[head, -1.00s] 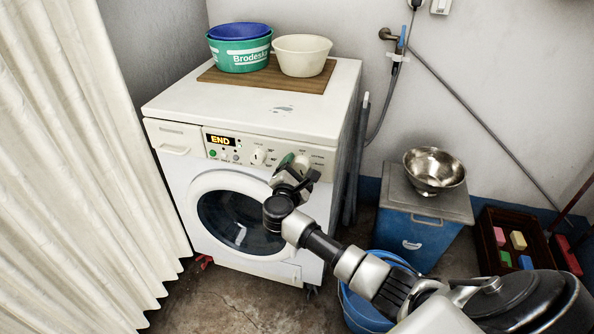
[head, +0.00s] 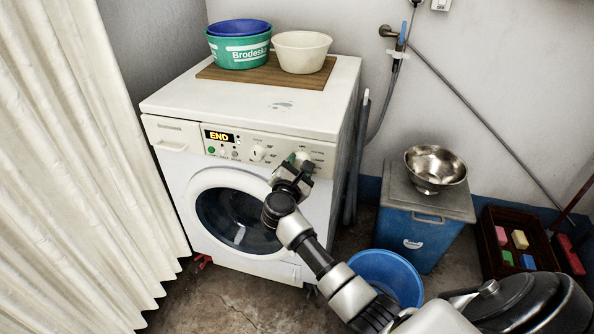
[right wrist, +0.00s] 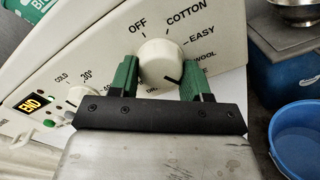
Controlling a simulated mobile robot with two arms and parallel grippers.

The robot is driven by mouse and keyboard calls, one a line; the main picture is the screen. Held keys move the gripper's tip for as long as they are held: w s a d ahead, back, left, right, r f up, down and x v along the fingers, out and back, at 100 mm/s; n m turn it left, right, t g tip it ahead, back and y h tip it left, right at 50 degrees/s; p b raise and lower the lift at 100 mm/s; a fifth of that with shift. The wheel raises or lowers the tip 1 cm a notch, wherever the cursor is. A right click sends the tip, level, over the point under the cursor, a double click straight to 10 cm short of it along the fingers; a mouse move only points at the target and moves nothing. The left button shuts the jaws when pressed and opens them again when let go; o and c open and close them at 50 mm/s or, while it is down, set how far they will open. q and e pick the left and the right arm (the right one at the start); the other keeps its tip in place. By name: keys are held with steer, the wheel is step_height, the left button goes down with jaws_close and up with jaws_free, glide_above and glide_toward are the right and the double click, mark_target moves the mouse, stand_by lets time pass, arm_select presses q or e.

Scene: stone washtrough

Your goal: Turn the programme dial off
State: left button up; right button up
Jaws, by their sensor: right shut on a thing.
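The programme dial (right wrist: 160,60) is a round white knob with a dark pointer line, on the washing machine's panel. In the right wrist view the line points to the lower right, away from the OFF label (right wrist: 138,26) at the dial's upper left. My right gripper (right wrist: 160,72) is shut on the dial, one green finger on each side. In the head view my right gripper (head: 297,163) is at the right part of the panel and covers part of the dial. The washing machine (head: 175,170) has a lit END display (head: 219,136). My left gripper is not in view.
A second knob (head: 257,153) sits left of the dial. Basins (head: 238,50) stand on a board on top. A blue bucket (head: 388,270), a blue bin with a steel bowl (head: 435,168) and a crate (head: 493,232) are to the right. A curtain (head: 70,180) hangs at left.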

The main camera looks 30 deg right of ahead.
steer(key=shift+a+f+n, duration=0.1)
steer(key=shift+f+n, duration=0.15)
steer(key=shift+n, duration=0.45)
steer(key=shift+r+n, duration=0.15)
steer(key=shift+n, duration=0.35)
steer(key=n+p, duration=0.3)
steer(key=n, duration=0.3)
steer(key=shift+s+r+p, duration=0.1)
steer(key=shift+s+p, duration=0.05)
steer(key=shift+p, duration=0.25)
arm_select(q)
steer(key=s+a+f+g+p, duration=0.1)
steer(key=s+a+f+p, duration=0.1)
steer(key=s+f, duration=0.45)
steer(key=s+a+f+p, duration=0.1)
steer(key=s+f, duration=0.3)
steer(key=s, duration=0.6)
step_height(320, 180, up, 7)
steer(key=p, duration=0.8)
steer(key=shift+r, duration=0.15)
arm_select(e)
steer(key=shift+s+r+n, duration=0.1)
steer(key=shift+n, duration=5.25)
steer(key=shift+s+r+n, duration=0.1)
steer(key=shift+n, duration=5.25)
steer(key=shift+f, duration=0.1)
